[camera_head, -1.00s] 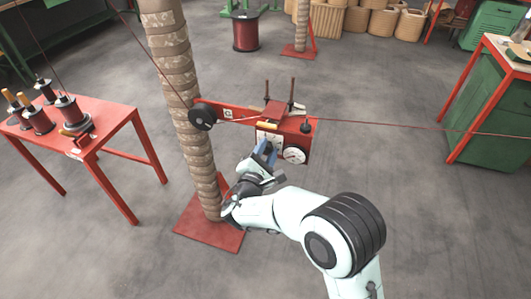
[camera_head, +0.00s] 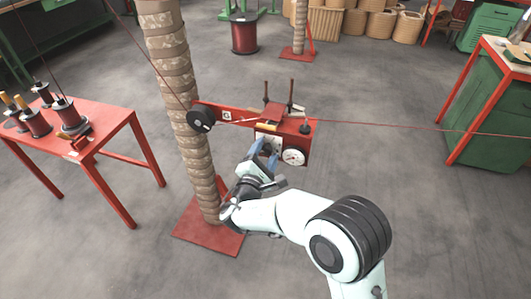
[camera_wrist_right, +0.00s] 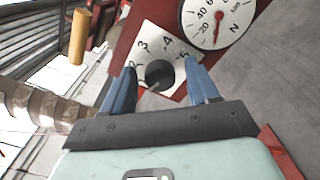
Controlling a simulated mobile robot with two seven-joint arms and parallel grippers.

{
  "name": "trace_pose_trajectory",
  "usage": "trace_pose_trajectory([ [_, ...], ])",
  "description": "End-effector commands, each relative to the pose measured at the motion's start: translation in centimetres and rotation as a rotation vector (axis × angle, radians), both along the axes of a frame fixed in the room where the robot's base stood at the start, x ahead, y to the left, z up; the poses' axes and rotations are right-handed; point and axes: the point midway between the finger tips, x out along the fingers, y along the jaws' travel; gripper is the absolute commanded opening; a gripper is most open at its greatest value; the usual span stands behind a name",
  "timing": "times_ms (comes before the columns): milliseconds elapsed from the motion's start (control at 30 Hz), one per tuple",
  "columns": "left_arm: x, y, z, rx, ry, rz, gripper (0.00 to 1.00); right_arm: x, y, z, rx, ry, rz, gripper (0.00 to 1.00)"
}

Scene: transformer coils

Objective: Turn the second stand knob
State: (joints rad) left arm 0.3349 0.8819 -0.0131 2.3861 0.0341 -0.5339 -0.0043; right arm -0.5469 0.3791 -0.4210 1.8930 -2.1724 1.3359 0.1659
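The stand is a red bracket (camera_head: 240,112) on a wrapped column (camera_head: 190,150). In the right wrist view a dark round knob (camera_wrist_right: 159,74) sits on a white dial plate (camera_wrist_right: 150,45) marked with numbers, 2 to 5 legible. The knob's pointer is not clear. My right gripper (camera_wrist_right: 160,85) is open, its blue fingers on either side of the knob, with visible gaps to it. In the head view the right gripper (camera_head: 268,150) is just below the dial plate and partly covers it. My left gripper is not in view.
A round white gauge (camera_wrist_right: 218,22) marked N is right beside the dial plate. A yellow-orange handle (camera_wrist_right: 79,36) sticks out at the upper left of the wrist view. A red cord runs through the stand. A red table (camera_head: 100,118) with spools stands left; a green cabinet (camera_head: 490,130) stands right.

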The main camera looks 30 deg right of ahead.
Motion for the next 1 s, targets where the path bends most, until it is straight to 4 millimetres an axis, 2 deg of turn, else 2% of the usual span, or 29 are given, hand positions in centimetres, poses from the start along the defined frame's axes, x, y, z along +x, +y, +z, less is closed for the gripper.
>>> trace_pose_trajectory([
  [267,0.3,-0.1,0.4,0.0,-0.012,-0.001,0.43,-0.5,0.7,0.1,0.0,0.0,0.001,0.6],
  [733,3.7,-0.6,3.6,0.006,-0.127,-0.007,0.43,-6.8,8.0,0.2,-0.001,0.001,0.004,0.6],
  [1000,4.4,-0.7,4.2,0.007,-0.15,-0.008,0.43,-8.6,10.1,0.1,0.0,0.0,0.001,0.6],
])
